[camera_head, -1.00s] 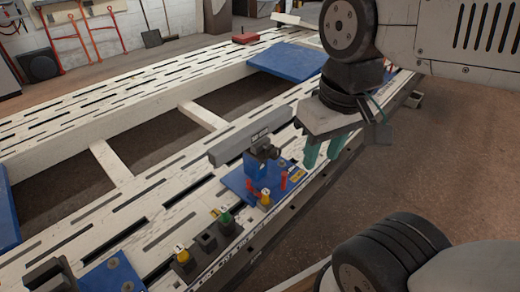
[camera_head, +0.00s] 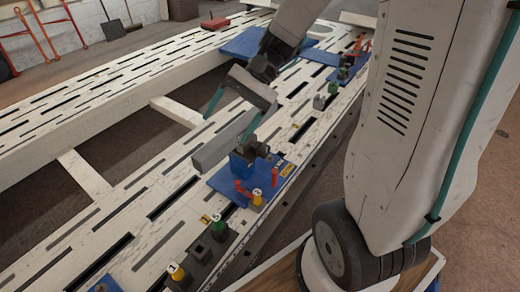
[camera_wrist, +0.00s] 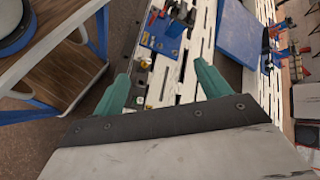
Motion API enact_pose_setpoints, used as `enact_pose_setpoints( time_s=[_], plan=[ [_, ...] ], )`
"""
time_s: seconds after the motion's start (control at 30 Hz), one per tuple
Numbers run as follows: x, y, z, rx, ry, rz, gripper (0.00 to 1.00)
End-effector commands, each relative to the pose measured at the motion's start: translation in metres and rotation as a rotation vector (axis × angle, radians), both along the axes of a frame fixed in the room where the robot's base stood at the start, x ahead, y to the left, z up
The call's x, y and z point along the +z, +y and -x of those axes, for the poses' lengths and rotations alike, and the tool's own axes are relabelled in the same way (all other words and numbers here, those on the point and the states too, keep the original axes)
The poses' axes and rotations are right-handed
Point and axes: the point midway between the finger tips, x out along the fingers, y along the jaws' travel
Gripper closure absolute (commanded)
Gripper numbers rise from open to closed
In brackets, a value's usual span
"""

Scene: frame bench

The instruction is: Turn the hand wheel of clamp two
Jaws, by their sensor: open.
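A clamp (camera_head: 240,165) with a dark head stands on a blue plate (camera_head: 225,184) on the slotted frame, with a grey bar (camera_head: 212,153) beside it. Red pins and a yellow knob (camera_head: 258,197) are at its front edge. I cannot read which clamp is clamp two, and no hand wheel is clearly distinguishable. My gripper (camera_head: 227,127) hangs over the frame by the bar, its teal fingers apart and empty. Part of the far finger overlaps the bar's view. The wrist view also shows my open gripper (camera_wrist: 163,70), with blue-plated fixtures (camera_wrist: 168,28) beyond the fingertips.
A green knob (camera_head: 218,223) and another yellow knob (camera_head: 176,271) stand nearer on the frame. More fixtures and a large blue plate (camera_head: 243,42) lie farther along. A wooden-topped cart (camera_wrist: 60,75) shows at left in the wrist view. Brown floor lies beyond the frame.

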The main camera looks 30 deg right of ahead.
Motion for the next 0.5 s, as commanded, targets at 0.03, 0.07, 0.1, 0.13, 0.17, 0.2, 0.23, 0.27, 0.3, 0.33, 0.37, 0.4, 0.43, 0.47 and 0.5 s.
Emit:
enact_pose_setpoints(
  time_s=[0.03,0.07,0.1,0.13,0.17,0.2,0.23,0.27,0.3,0.33,0.37,0.4,0.43,0.47,0.5],
  plan=[
    [-0.013,-0.006,-0.018,-0.065,0.043,-0.071,0.24],
    [-0.019,-0.009,-0.028,-0.102,0.061,-0.11,0.24],
    [-0.027,-0.014,-0.042,-0.155,0.082,-0.164,0.24],
    [-0.034,-0.018,-0.052,-0.195,0.099,-0.204,0.24],
    [-0.041,-0.023,-0.062,-0.235,0.114,-0.243,0.24],
    [-0.052,-0.03,-0.075,-0.291,0.133,-0.294,0.24],
    [-0.06,-0.036,-0.084,-0.334,0.146,-0.332,0.24],
    [-0.069,-0.043,-0.093,-0.377,0.158,-0.37,0.24],
    [-0.082,-0.053,-0.105,-0.438,0.173,-0.419,0.24],
    [-0.092,-0.061,-0.114,-0.484,0.183,-0.454,0.24],
    [-0.103,-0.069,-0.122,-0.531,0.193,-0.49,0.24],
    [-0.117,-0.081,-0.131,-0.593,0.204,-0.535,0.24],
    [-0.13,-0.09,-0.138,-0.642,0.212,-0.568,0.24],
    [-0.142,-0.1,-0.144,-0.693,0.219,-0.601,0.24],
    [-0.159,-0.113,-0.152,-0.758,0.227,-0.644,0.24]
  ],
)
